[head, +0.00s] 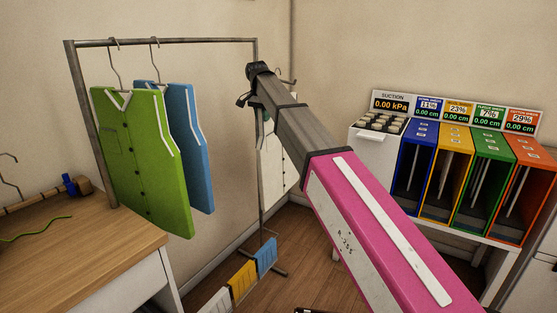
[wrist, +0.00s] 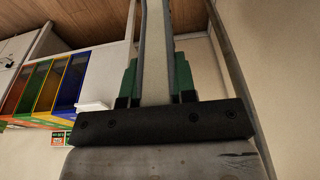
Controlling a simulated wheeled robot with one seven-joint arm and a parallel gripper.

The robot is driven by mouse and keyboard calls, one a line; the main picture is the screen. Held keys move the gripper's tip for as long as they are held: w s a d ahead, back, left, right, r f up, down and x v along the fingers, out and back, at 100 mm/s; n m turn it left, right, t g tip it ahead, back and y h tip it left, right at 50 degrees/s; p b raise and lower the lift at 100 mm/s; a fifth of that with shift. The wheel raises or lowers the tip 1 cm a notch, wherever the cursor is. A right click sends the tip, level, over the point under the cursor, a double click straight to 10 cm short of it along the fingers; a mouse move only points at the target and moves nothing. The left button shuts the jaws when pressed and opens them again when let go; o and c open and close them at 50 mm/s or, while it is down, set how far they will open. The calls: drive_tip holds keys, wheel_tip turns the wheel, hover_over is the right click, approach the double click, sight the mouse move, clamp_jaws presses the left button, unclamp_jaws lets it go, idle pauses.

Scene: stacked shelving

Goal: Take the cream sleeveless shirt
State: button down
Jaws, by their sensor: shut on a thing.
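The cream sleeveless shirt (head: 272,165) hangs at the right end of the rack, partly hidden behind my arm. Its dark buttons show near its right side. In the wrist view, my gripper (wrist: 157,66) has its green fingers on either side of a pale cream slab (wrist: 155,40), seen edge-on, which fits the shirt. It is shut on it. In the head view, my arm hides most of the gripper.
A green vest (head: 150,165) and a blue vest (head: 195,150) hang on the metal rack (head: 180,41) to the left. Coloured bins (head: 415,165) stand on the right. A wooden desk (head: 70,250) is at lower left. Cloths (head: 243,281) hang low.

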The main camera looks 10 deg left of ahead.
drive_tip(key=shift+w, duration=0.1)
drive_tip(key=shift+g, duration=0.3)
drive_tip(key=shift+r, duration=0.1)
drive_tip(key=shift+s+a+r, duration=0.1)
drive_tip(key=shift+s+r, duration=0.2)
drive_tip(key=shift+r, duration=0.45)
drive_tip(key=shift+s+a+r, duration=0.1)
drive_tip(key=shift+s+r, duration=0.2)
drive_tip(key=shift+r, duration=0.4)
drive_tip(key=shift+s+a, duration=0.3)
drive_tip(key=shift+s, duration=0.45)
drive_tip(key=shift+s+a, duration=0.35)
drive_tip(key=shift+s, duration=0.45)
drive_tip(key=shift+s+a, duration=0.3)
drive_tip(key=shift+s, duration=0.45)
drive_tip(key=shift+s+a, duration=0.1)
drive_tip(key=shift+s, duration=0.05)
